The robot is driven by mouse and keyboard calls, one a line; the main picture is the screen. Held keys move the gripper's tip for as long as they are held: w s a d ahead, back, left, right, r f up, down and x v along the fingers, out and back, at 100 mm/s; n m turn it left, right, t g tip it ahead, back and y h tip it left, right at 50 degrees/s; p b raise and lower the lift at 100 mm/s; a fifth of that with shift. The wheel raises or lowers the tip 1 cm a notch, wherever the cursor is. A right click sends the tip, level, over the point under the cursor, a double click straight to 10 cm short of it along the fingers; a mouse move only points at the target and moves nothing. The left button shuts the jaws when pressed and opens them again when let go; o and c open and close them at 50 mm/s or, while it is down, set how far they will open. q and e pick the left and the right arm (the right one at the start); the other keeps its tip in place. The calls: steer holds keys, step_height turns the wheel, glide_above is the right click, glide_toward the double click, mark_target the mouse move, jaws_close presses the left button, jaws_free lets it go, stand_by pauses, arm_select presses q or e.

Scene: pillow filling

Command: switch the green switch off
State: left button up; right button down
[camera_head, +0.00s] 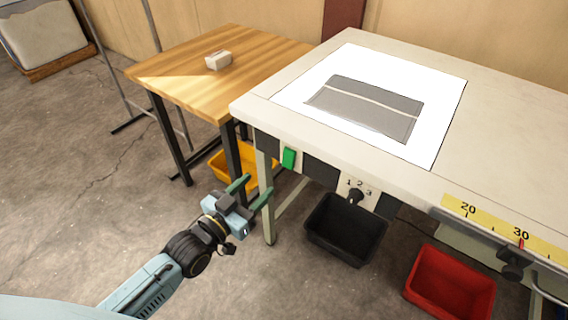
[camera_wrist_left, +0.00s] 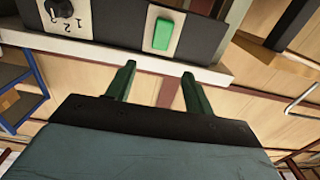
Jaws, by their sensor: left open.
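The green switch (camera_head: 289,158) sits on the front panel of the white table, near its left corner. In the left wrist view the green switch (camera_wrist_left: 162,35) shows on a white plate, beyond the fingertips and roughly between them in line. My left gripper (camera_head: 254,189) is open and empty, with green fingers, below and to the left of the switch and apart from it. The left wrist view shows its two fingers (camera_wrist_left: 158,72) spread. I cannot tell the switch's position from its look. My right gripper is not in view.
A black bin (camera_head: 346,254), a red bin (camera_head: 412,289) and a yellow bin (camera_head: 222,171) stand low. A grey pillow cover (camera_head: 340,101) lies on the white table (camera_head: 497,120). A wooden table (camera_head: 175,83) stands behind.

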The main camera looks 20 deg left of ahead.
mark_target(288, 155)
arm_select(q)
steer(key=b+x, duration=0.2)
steer(key=x, duration=0.8)
steer(key=shift+f, duration=0.15)
steer(key=shift+w+d+b, duration=0.25)
steer(key=shift+w+b, duration=0.1)
steer(key=shift+w, duration=0.3)
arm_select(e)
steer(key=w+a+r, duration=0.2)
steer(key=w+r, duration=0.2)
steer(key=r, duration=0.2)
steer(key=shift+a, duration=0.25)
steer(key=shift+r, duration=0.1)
